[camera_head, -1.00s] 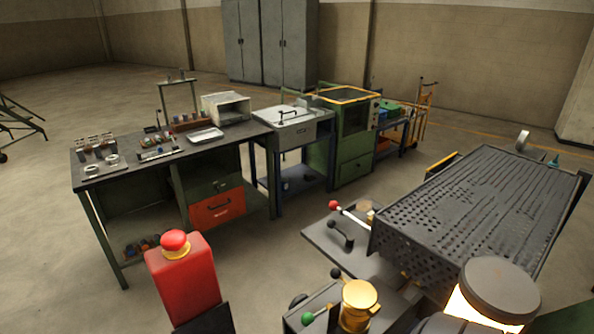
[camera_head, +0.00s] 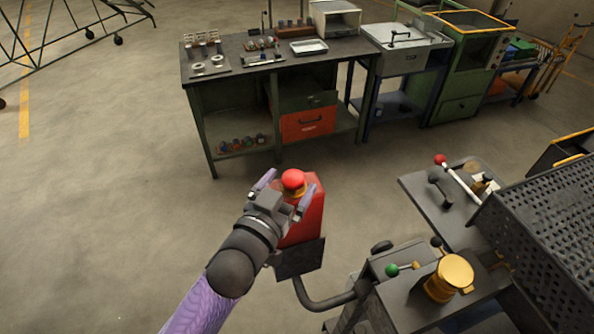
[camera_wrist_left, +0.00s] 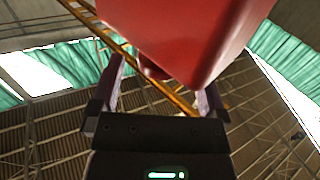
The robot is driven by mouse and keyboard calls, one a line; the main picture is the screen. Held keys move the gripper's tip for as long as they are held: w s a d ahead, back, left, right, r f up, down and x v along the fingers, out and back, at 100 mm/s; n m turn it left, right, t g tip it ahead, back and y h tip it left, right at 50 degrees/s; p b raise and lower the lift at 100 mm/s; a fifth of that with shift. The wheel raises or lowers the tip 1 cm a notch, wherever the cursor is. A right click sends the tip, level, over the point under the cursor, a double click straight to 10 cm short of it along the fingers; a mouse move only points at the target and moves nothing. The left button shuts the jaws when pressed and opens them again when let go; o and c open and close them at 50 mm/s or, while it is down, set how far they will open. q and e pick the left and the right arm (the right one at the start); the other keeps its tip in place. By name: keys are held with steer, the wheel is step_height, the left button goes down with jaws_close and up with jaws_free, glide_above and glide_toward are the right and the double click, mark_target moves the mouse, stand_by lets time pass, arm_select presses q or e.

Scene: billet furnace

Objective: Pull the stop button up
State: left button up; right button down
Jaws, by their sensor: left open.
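The stop button (camera_head: 293,180) is a red mushroom head on a yellow collar, on top of a red post-like box (camera_head: 309,222). My left gripper (camera_head: 284,190) reaches in from the lower left and is open. In the head view its two fingers lie on either side of the button; I cannot tell whether they touch it. In the left wrist view the red box (camera_wrist_left: 195,35) fills the upper middle, in front of and partly between the open fingers (camera_wrist_left: 160,85). The button head cannot be made out clearly there. My right gripper is not in view.
A dark bracket and bent pipe (camera_head: 325,300) join the box to a machine with a green-knobbed lever (camera_head: 392,270) and a yellow cylinder (camera_head: 450,277). A red-knobbed lever (camera_head: 441,160) and a perforated dark bed (camera_head: 550,225) stand right. A workbench (camera_head: 262,95) stands behind.

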arm_select(q)
steer(key=shift+x, duration=1.15)
steer(key=shift+c, duration=0.2)
jaws_close()
steer(key=shift+r+p, duration=0.85)
steer(key=shift+p, duration=0.15)
steer(key=shift+f, duration=0.15)
steer(key=shift+o, duration=0.2)
jaws_free()
